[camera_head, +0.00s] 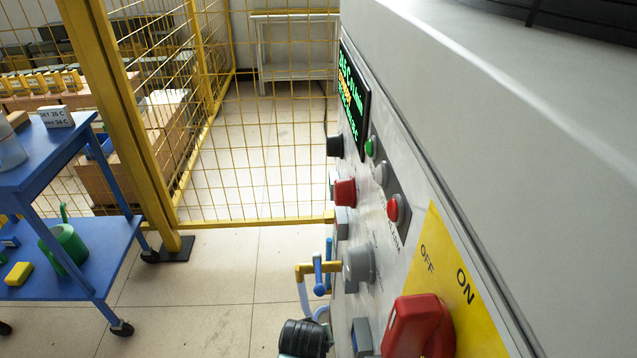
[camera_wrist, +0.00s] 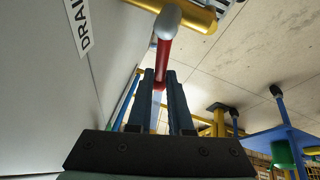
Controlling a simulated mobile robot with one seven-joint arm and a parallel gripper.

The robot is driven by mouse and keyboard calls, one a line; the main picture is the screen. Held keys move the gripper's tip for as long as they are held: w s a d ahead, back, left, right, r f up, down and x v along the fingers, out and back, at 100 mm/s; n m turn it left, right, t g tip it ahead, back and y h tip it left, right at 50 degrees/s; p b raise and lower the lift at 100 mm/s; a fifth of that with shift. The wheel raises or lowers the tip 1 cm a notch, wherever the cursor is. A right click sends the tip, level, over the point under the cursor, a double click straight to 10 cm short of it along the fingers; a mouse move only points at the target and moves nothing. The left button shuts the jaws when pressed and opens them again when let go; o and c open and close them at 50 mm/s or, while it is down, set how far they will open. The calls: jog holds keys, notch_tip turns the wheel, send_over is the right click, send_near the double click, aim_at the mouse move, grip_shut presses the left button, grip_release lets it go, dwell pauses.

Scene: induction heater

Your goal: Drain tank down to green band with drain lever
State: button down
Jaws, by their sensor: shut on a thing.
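The drain lever (camera_wrist: 163,52) is a red bar with a rounded grey end, beside a yellow pipe (camera_wrist: 198,14) in the wrist view. A "DRAIN" label (camera_wrist: 79,27) is on the pale machine wall to its left. My gripper (camera_wrist: 160,76) has its two dark fingers on either side of the red bar and is shut on it. The red drain lever cannot be made out in the head view. The tank's level and green band do not show in either view.
The machine's front carries a lit display (camera_head: 352,100), buttons, knobs and a large red switch (camera_head: 415,325). A blue-handled tap (camera_head: 318,272) sticks out low. A blue cart (camera_head: 85,270) stands left, before a yellow mesh fence (camera_head: 255,150). Bare floor lies between cart and machine.

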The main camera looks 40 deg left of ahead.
jog(key=shift+s+a+r+n+g+y+p, duration=0.2)
jog(key=shift+s+n+p, duration=0.25)
jog(key=shift+n, duration=0.4)
jog(key=shift+s+a+f+n+g+y+p, duration=0.15)
jog(key=shift+s+n+g+y+p, duration=0.15)
jog(key=shift+n+p, duration=0.35)
jog(key=shift+s+a+r+n+g+y+p, duration=0.15)
jog(key=shift+s+n+y+p, duration=0.25)
jog(key=shift+n, duration=0.6)
jog(key=shift+s+f, duration=0.1)
jog(key=shift+s, duration=0.05)
jog(key=c, duration=0.8)
grip_release()
jog(key=shift+c, duration=0.2)
jog(key=shift+f, duration=0.1)
jog(key=shift+d, duration=0.1)
jog(key=p+v, duration=0.3)
jog(key=v, duration=0.4)
jog(key=shift+r, duration=0.3)
